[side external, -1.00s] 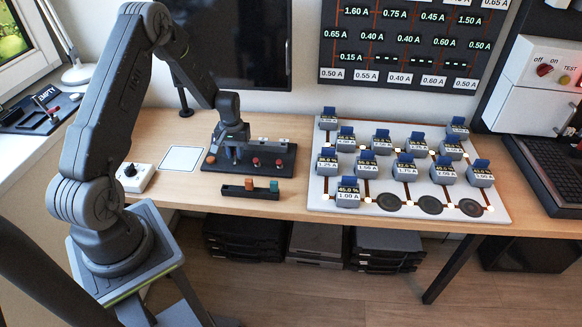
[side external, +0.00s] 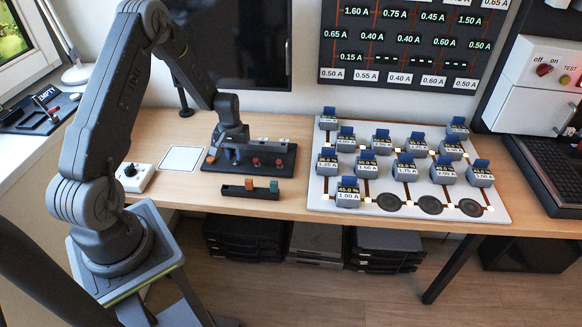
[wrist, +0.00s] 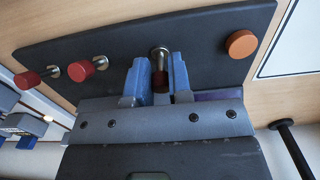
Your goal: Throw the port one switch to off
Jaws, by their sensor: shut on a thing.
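A dark switch panel (side external: 285,165) lies on the wooden table; it also shows in the wrist view (wrist: 205,35). My gripper (side external: 235,158) is down over its left part. In the wrist view my gripper's blue fingers (wrist: 158,78) are shut around a metal switch lever with a dark red tip (wrist: 159,80). Two more red-tipped switches, one nearer (wrist: 80,70) and one farther (wrist: 27,79), stand to the left of it. An orange round cap (wrist: 241,44) is to its right. I cannot read any port labels, and the fingers partly hide the held lever.
A dark block with orange and teal pieces (side external: 250,189) lies in front of the panel. A white plate (side external: 180,159) and a white box with a black knob (side external: 133,176) are to the left. A white board with several blue-topped modules (side external: 322,197) is to the right.

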